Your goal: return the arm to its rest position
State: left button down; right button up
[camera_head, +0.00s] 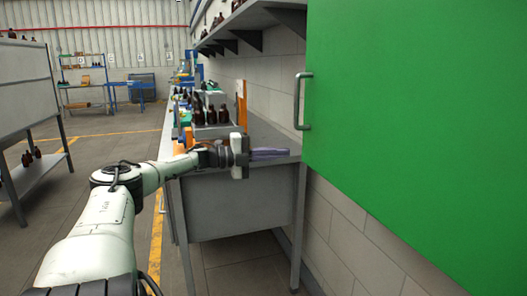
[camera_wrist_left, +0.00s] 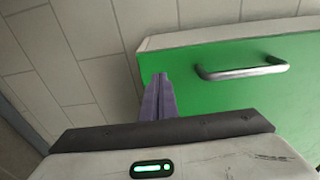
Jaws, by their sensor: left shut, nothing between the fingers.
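My left arm (camera_head: 105,215) reaches in from the left in the head view. Its gripper (camera_head: 286,152) points right, in front of the near end of the grey bench, with its purple fingers together and nothing between them. In the left wrist view the fingertips (camera_wrist_left: 160,78) are shut side by side in front of a green door. My right gripper is in neither view.
The green door (camera_head: 420,110) with a metal handle (camera_head: 299,101) fills the right side, right of my left gripper. The grey bench (camera_head: 240,205) bears several amber bottles (camera_head: 211,115). A rack (camera_head: 28,95) stands left; open floor (camera_head: 110,145) lies between.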

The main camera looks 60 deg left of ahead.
pick_arm(q)
jog(key=p+v, duration=0.5)
jog(key=shift+r, duration=0.1)
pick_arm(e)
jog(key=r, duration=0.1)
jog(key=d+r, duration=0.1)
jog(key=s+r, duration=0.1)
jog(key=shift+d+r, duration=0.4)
